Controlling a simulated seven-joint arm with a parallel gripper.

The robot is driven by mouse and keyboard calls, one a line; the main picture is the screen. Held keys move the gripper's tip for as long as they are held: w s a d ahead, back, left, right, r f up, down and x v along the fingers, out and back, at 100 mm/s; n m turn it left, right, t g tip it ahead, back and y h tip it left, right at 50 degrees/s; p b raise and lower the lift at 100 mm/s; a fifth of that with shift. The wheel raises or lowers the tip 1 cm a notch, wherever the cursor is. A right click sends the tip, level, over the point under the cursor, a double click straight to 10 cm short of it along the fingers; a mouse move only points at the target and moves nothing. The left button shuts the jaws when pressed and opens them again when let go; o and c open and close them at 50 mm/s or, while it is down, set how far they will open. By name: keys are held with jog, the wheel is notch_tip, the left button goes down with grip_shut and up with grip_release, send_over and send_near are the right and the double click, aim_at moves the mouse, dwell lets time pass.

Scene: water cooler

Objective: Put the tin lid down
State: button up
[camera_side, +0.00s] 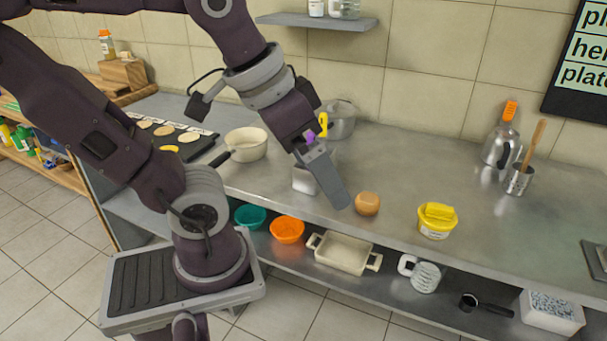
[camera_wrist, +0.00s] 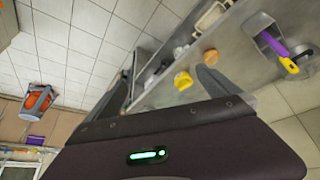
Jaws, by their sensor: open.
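I cannot pick out the tin lid in either view. A pale metal tin (camera_side: 304,183) stands on the counter, partly hidden behind my gripper (camera_side: 338,196). It shows in the wrist view as a grey container (camera_wrist: 262,24), with a purple handle and a yellow handle close to it. In the side view my gripper points down above the front of the counter, and its fingers overlap from this angle. In the wrist view my gripper (camera_wrist: 166,76) is open, its two fingers spread wide with nothing between them.
A brown round object (camera_side: 367,204) sits right of my gripper, then a yellow tub (camera_side: 437,222). A cream saucepan (camera_side: 247,145) and a lidded pot (camera_side: 340,120) stand behind. A kettle (camera_side: 501,145) and utensil cup (camera_side: 518,182) stand right. The right-middle counter is clear.

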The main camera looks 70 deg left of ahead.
jog(key=shift+s+f+m, duration=0.3)
jog(key=shift+s+f, duration=0.2)
jog(key=shift+s, duration=0.25)
jog(key=shift+c, duration=1.3)
jog(key=shift+s+f, duration=0.1)
jog(key=shift+s, duration=0.05)
jog(key=c, duration=0.9)
jog(key=shift+c, duration=0.2)
